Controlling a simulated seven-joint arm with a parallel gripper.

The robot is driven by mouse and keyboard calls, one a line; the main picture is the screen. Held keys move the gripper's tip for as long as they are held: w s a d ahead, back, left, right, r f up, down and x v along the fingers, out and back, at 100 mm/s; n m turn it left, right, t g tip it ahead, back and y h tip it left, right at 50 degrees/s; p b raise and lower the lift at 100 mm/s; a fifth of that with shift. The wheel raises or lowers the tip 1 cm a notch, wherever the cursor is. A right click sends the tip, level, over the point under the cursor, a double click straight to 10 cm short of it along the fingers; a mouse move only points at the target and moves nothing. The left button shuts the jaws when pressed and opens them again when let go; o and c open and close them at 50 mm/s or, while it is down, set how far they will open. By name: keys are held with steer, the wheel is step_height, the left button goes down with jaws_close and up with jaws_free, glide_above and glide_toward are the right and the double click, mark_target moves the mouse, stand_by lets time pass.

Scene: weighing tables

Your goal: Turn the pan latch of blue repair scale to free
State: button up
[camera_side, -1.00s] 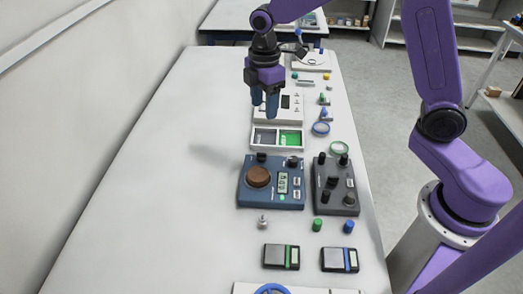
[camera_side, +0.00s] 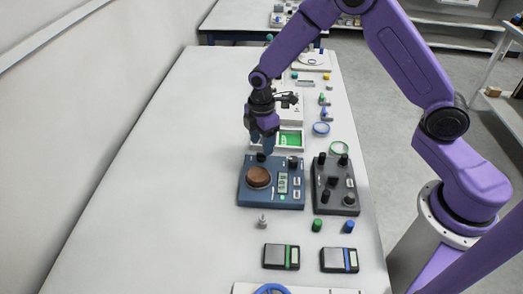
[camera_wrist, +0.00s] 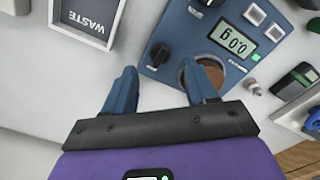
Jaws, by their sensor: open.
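The blue scale (camera_side: 246,194) lies on the white table, with a round brown pan (camera_side: 258,177), a display and two black knobs along its far edge. The left knob (camera_side: 261,157) stands behind the pan; it also shows in the wrist view (camera_wrist: 158,54), with a pointed shape. The right knob (camera_side: 293,161) is near the far right corner. Which knob is the pan latch I cannot tell. My gripper (camera_side: 262,148) is open and empty, above and just behind the left knob.
A dark grey box (camera_side: 322,206) with several black knobs stands close on the right. A tray marked WASTE (camera_wrist: 87,14) lies beyond the scale. The left of the table is clear.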

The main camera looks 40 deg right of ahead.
mark_target(261, 156)
steer(key=shift+f, duration=2.1)
steer(key=c, duration=1.1)
